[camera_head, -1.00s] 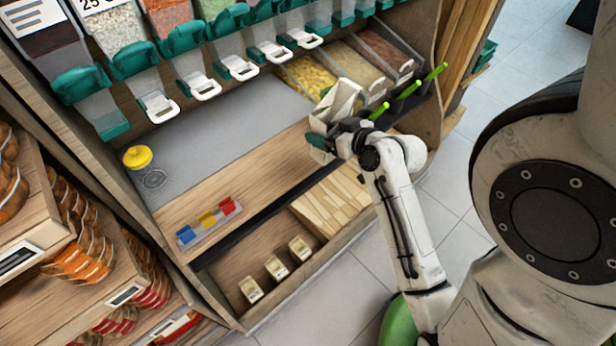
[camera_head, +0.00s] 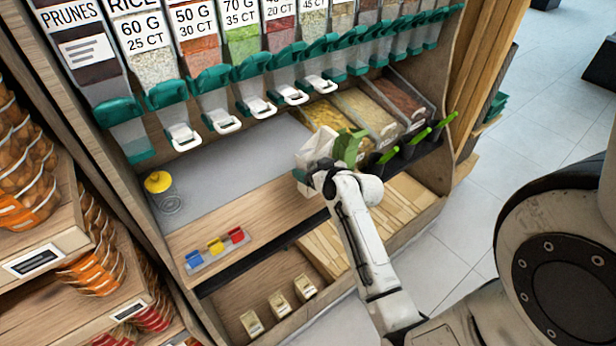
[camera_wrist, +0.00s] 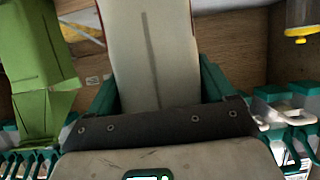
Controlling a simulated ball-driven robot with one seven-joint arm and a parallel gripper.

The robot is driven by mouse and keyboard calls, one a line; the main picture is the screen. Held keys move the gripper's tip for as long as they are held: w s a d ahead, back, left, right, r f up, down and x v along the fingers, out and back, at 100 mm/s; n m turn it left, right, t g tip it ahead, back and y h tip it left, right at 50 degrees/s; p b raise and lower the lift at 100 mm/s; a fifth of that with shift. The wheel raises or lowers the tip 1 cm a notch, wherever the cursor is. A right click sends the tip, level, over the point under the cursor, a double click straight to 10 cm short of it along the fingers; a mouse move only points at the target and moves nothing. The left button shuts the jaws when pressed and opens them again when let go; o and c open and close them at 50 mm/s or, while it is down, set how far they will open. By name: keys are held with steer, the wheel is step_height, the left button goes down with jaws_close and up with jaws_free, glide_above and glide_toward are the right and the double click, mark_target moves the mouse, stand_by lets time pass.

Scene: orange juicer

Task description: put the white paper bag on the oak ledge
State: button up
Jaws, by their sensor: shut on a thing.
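The white paper bag (camera_head: 316,146) is held in my gripper (camera_head: 313,181), tilted, over the right part of the oak ledge (camera_head: 246,218). In the wrist view the bag (camera_wrist: 155,50) stands between the two teal fingers of my gripper (camera_wrist: 158,88), which are shut on it. The ledge is the bare wooden strip in front of the grey surface.
A green paper bag (camera_head: 349,146) stands just right of the white bag. A yellow-lidded jar (camera_head: 158,184) and a tray of coloured clips (camera_head: 216,249) are at the left. Dispensers (camera_head: 258,105) with white handles hang behind. Black holders with green handles (camera_head: 417,137) are at the right.

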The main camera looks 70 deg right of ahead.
steer(key=shift+w+d+f, duration=0.25)
steer(key=shift+w+f, duration=0.25)
steer(key=shift+f, duration=0.1)
steer(key=f, duration=0.2)
steer(key=shift+w+d+f, duration=0.15)
steer(key=shift+w+f, duration=0.05)
steer(key=shift+f, duration=0.6)
steer(key=shift+f, duration=0.1)
steer(key=shift+f, duration=0.15)
steer(key=o, duration=1.1)
